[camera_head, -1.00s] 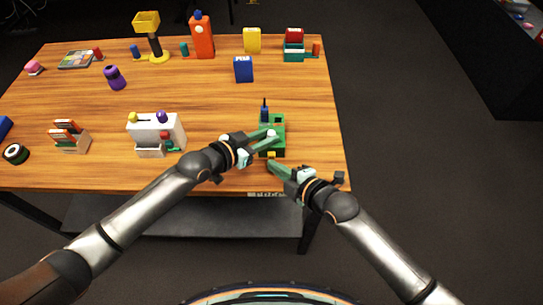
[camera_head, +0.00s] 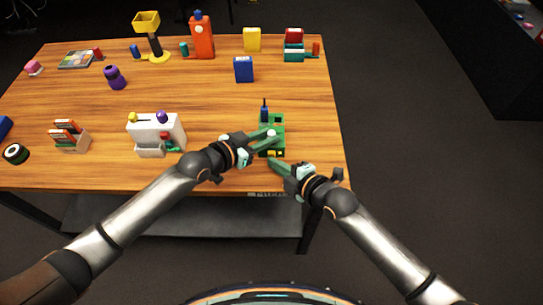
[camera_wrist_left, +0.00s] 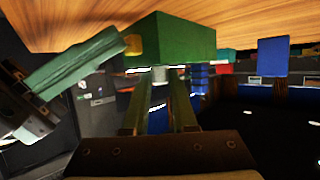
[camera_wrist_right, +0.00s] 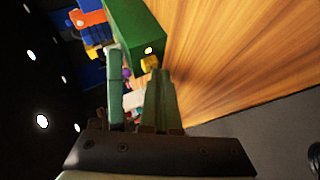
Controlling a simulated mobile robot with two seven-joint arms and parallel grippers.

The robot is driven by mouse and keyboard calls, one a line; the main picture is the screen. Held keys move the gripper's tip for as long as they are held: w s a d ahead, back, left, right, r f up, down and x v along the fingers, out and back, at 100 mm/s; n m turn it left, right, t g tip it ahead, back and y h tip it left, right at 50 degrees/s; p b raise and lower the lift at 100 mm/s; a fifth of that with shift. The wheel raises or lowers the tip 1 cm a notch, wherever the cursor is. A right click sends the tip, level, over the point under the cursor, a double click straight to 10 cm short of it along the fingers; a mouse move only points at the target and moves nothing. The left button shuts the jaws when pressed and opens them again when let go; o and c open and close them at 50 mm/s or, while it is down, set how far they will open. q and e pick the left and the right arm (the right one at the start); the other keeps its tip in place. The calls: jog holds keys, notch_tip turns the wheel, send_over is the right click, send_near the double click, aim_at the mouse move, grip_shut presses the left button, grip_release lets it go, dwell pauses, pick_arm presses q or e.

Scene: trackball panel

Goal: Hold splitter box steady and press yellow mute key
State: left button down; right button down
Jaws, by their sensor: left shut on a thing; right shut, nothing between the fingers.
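The green splitter box (camera_head: 278,122) stands near the table's front right edge, with a blue upright piece (camera_head: 264,112) at its back. Its yellow mute key (camera_head: 271,154) is on the side facing me; it also shows in the left wrist view (camera_wrist_left: 134,46) and the right wrist view (camera_wrist_right: 149,62). My left gripper (camera_head: 270,137) is shut on the splitter box, reaching over it from the left. My right gripper (camera_head: 272,162) is shut and empty, its tips just in front of the yellow key. I cannot tell whether they touch it.
A white holder (camera_head: 170,128) with coloured knobs stands left of my left gripper. A blue box (camera_head: 243,69) stands behind. The wooden tabletop (camera_head: 200,95) between is largely free.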

aim_at(277, 190)
jog(key=shift+s, duration=0.9)
jog(key=shift+s, duration=2.55)
jog(key=shift+d, duration=0.1)
jog(key=s+d+r, duration=0.4)
jog(key=s+r, duration=0.1)
jog(key=r, duration=0.1)
jog(key=shift+s+d+r, duration=0.15)
jog(key=shift+s+d, duration=0.1)
jog(key=shift+d, duration=0.05)
